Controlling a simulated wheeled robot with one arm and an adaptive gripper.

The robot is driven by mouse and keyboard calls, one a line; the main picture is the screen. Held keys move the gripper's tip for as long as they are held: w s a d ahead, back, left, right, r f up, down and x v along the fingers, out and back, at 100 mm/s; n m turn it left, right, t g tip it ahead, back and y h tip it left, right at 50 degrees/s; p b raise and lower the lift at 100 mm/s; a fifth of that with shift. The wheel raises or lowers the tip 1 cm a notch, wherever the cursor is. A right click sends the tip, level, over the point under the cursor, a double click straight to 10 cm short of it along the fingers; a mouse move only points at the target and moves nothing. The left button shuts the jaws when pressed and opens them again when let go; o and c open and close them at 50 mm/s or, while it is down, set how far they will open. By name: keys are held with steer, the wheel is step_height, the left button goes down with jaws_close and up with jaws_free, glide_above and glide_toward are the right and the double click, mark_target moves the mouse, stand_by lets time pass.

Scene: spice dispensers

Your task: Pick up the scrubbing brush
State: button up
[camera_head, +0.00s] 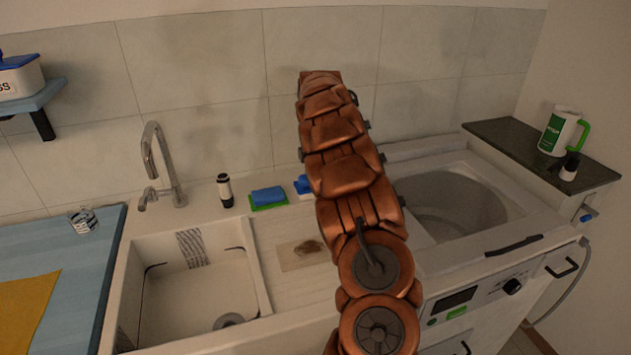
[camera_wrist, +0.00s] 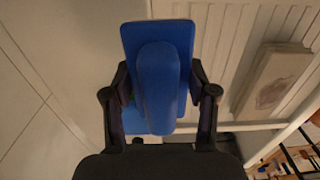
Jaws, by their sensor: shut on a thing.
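The scrubbing brush (camera_wrist: 157,80) is blue, with a flat rectangular body and a raised rounded grip along its middle. In the wrist view my gripper (camera_wrist: 160,92) is shut on it, with one dark finger on each side. A small blue and white piece (camera_head: 303,185), likely the brush, shows beside my arm in the head view. My arm hides the gripper there. I cannot tell whether the brush is clear of the counter.
A blue sponge (camera_head: 268,195) on green lies left of my arm, with a dark bottle (camera_head: 225,190) beside it. The sink (camera_head: 190,290) and tap (camera_head: 163,165) are further left. A round open tub (camera_head: 450,205) and a white-green jug (camera_head: 562,132) are right.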

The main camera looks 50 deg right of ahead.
mark_target(301, 189)
steer(key=shift+s+a+r+b, duration=0.2)
steer(key=shift+s+a+b, duration=0.3)
steer(key=shift+s+a, duration=0.8)
steer(key=shift+s+a+r+b, duration=0.15)
steer(key=shift+s+a+b, duration=0.35)
steer(key=shift+s+a, duration=0.85)
steer(key=shift+s+a+r+b, duration=0.2)
steer(key=shift+s+a+b, duration=0.3)
steer(key=shift+s+a, duration=0.8)
steer(key=shift+s+d, duration=0.25)
steer(key=shift+d, duration=0.05)
steer(key=o, duration=0.7)
steer(key=shift+c, duration=0.2)
steer(key=c, duration=0.5)
steer(key=shift+o, duration=0.2)
steer(key=w+r+p, duration=0.1)
steer(key=w, duration=0.2)
steer(key=w+d+r+p, duration=0.1)
steer(key=w, duration=0.2)
steer(key=w+d+r+p, duration=0.1)
steer(key=w+p, duration=0.1)
steer(key=w, duration=0.1)
steer(key=shift+w, duration=0.25)
steer(key=w+a+r+p, duration=0.2)
steer(key=w+a+p, duration=0.1)
steer(key=w, duration=0.6)
steer(key=shift+w+a+p, duration=0.25)
steer(key=shift+w+p, duration=0.15)
steer(key=shift+p, duration=0.35)
